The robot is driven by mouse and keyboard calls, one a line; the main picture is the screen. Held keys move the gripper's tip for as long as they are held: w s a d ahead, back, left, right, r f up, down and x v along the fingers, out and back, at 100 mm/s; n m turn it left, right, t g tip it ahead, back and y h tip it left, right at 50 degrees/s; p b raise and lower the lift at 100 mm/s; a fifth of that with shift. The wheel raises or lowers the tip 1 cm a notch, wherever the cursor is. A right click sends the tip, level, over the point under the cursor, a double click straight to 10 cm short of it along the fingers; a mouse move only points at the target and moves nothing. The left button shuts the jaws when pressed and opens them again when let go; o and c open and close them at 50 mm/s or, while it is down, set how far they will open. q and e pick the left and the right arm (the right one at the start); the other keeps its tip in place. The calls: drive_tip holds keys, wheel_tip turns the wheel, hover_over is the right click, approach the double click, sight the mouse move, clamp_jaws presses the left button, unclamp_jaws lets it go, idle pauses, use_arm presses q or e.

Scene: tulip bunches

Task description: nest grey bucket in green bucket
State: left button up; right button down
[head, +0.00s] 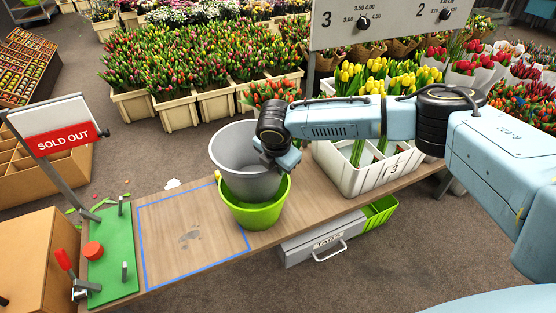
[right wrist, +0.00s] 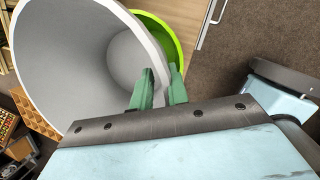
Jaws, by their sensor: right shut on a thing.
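The grey bucket (head: 240,155) is upright in the head view, with its lower end within the rim of the green bucket (head: 256,214). Much of its wall still stands above that rim. I cannot tell whether its base touches the green bucket's floor. The green bucket stands on the wooden bench. My right gripper (head: 284,160) is shut on the grey bucket's right wall at the rim. In the right wrist view, the green fingers (right wrist: 161,76) pinch the grey bucket's wall (right wrist: 70,65), and the green bucket (right wrist: 158,28) shows behind it. My left gripper is out of view.
A blue-outlined bare area (head: 175,225) lies left of the buckets on the bench. A white crate (head: 365,177) of yellow tulips stands to their right. A green board (head: 112,255) with a red button and a sold-out sign (head: 66,138) are at the left.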

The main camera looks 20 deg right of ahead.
sight(278, 176)
drive_tip(key=shift+f+b, duration=0.3)
drive_tip(key=shift+f, duration=0.85)
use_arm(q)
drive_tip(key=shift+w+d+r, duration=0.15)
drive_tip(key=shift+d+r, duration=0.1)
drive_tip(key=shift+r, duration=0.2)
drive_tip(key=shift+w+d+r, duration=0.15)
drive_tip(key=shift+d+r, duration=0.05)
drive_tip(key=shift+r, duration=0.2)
use_arm(e)
drive_tip(key=shift+f, duration=0.35)
drive_tip(key=c, duration=1.3)
unclamp_jaws()
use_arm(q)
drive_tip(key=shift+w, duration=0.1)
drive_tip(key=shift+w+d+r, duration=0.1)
